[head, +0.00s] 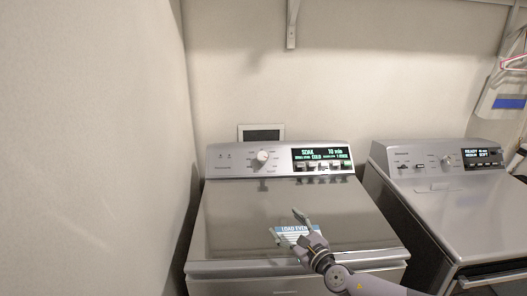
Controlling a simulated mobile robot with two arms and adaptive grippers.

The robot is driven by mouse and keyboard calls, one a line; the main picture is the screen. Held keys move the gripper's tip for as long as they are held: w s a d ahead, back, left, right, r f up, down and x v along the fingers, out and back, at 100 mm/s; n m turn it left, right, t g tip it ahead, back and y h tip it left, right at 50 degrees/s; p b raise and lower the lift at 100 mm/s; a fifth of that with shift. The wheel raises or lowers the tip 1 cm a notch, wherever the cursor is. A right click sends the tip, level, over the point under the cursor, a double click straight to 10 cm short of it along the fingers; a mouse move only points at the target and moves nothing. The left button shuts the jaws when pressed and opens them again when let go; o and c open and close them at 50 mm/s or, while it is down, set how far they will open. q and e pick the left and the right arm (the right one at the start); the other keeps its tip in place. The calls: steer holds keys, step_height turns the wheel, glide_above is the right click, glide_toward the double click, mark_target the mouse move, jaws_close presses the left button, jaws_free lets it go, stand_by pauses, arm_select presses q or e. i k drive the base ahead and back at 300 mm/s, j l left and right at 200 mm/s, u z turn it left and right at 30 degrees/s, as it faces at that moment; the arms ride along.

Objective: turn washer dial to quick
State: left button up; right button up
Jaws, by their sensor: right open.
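The topload washer (230,225) stands in the middle of the head view with its lid shut. Its white round dial (262,156) is on the left half of the control panel. The lit display (322,154) to its right reads "SOAK" and "10 min". The small labels around the dial are too small to read. My right gripper (288,222) is open and empty over the lid, below and to the right of the dial and apart from it. It partly covers a "LOAD EVEN..." label on the lid. My left gripper is not in view.
A second machine (440,200) with its own panel stands close on the right, with a narrow gap between. A wall (90,150) rises close on the left. A shelf bracket (291,25) is on the back wall. Hangers and a bag (501,95) hang at upper right.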

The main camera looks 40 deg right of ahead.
mark_target(262, 156)
steer(key=i+l, duration=0.2)
steer(key=l, duration=0.15)
steer(key=i+l, duration=0.45)
steer(key=l, duration=0.25)
